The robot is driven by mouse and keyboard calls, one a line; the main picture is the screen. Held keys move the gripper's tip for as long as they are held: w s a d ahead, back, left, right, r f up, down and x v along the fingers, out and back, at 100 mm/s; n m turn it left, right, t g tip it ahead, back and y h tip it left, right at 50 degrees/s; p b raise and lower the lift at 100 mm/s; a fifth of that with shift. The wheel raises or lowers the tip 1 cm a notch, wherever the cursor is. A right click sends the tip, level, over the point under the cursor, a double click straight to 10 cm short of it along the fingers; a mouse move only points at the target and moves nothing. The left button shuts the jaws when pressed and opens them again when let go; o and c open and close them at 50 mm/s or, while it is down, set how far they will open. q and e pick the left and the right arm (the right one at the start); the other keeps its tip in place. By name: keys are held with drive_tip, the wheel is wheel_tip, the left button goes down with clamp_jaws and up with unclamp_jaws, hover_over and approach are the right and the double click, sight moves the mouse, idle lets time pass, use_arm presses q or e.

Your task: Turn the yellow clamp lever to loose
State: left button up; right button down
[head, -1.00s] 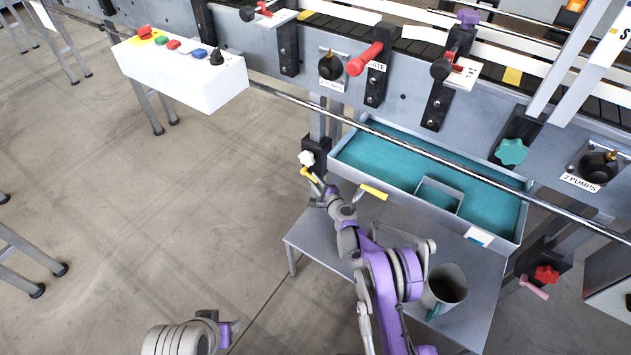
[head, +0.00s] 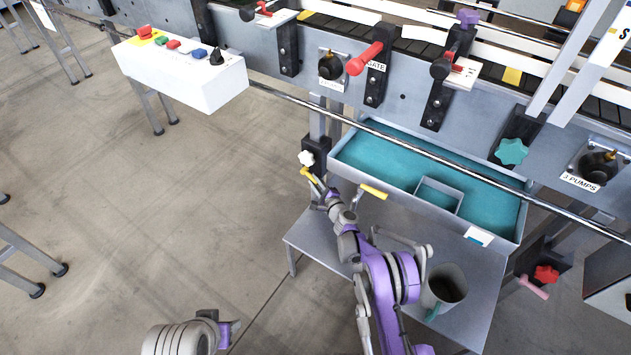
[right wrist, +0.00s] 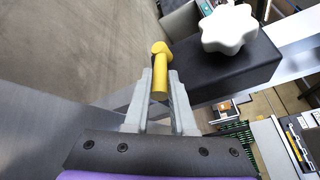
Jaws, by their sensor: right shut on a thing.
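The yellow clamp lever (right wrist: 160,72) stands between the fingertips of my right gripper (right wrist: 159,92) in the right wrist view. The fingers are shut on it, and its rounded end shows beyond them. In the head view the lever (head: 306,172) is a small yellow piece at the tip of my right gripper (head: 317,181). It sits just below the white star knob (head: 306,158) on a black block. That white knob (right wrist: 229,30) and the black block (right wrist: 230,75) show large in the right wrist view. My left gripper is not in view.
A second yellow handle (head: 373,191) is just right of my right gripper. A teal-lined tray (head: 345,185) hangs above a grey side table (head: 475,300) holding a grey mug (head: 446,284). A steel rail (head: 400,151) crosses in front of the conveyor. Open floor lies left.

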drive_tip(key=shift+f+m+t+y, duration=0.4)
drive_tip(key=shift+f+t, duration=0.1)
drive_tip(key=shift+t, duration=0.2)
drive_tip(key=c, duration=1)
unclamp_jaws()
drive_tip(key=p+v, duration=0.2)
drive_tip(key=v, duration=0.8)
drive_tip(key=shift+s+d+p, duration=0.1)
drive_tip(key=shift+s+p, duration=0.2)
drive_tip(key=shift+s, duration=0.1)
